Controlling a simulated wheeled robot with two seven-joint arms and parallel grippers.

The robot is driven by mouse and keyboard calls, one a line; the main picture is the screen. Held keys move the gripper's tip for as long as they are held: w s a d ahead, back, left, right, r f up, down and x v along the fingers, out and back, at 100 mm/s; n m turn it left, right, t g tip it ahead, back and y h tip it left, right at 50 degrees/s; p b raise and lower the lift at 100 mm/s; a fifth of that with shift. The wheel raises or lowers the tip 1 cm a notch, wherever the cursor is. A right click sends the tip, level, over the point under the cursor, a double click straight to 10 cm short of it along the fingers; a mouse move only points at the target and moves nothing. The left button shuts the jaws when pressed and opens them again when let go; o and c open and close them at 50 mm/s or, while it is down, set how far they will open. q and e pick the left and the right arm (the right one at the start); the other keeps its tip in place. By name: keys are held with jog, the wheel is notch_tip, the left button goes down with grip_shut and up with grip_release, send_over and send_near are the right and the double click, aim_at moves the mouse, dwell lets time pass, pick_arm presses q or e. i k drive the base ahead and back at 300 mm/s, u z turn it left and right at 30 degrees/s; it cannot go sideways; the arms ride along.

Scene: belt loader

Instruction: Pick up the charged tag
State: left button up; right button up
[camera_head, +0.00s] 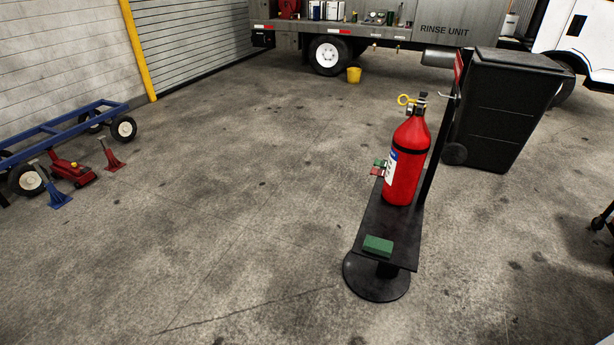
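A red fire extinguisher (405,165) with a yellow ring at its top stands upright on a narrow black stand (388,222). A green block-like piece (378,245) lies on the near end of the stand's shelf, apart from the extinguisher. A small green piece (380,163) and a small red piece (376,171) sit at the shelf's left edge beside the extinguisher, partly hidden. No lettering is readable on these pieces, so I cannot tell which is the charged tag. Neither of my grippers is in view.
A black wheeled bin (500,110) stands behind the stand to the right. A black post (437,150) rises beside the extinguisher. A blue cart (60,135), red jack (72,172) and jack stands are at left. A truck and yellow bucket (354,75) are behind. Floor left of the stand is clear.

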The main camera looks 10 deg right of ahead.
aim_at(381, 163)
jog(key=u, duration=0.45)
jog(key=i, duration=2.45)
jog(key=z, duration=1.05)
jog(key=i, duration=1.05)
jog(key=z, duration=1.65)
jog(key=i, duration=0.6)
jog(key=z, duration=0.45)
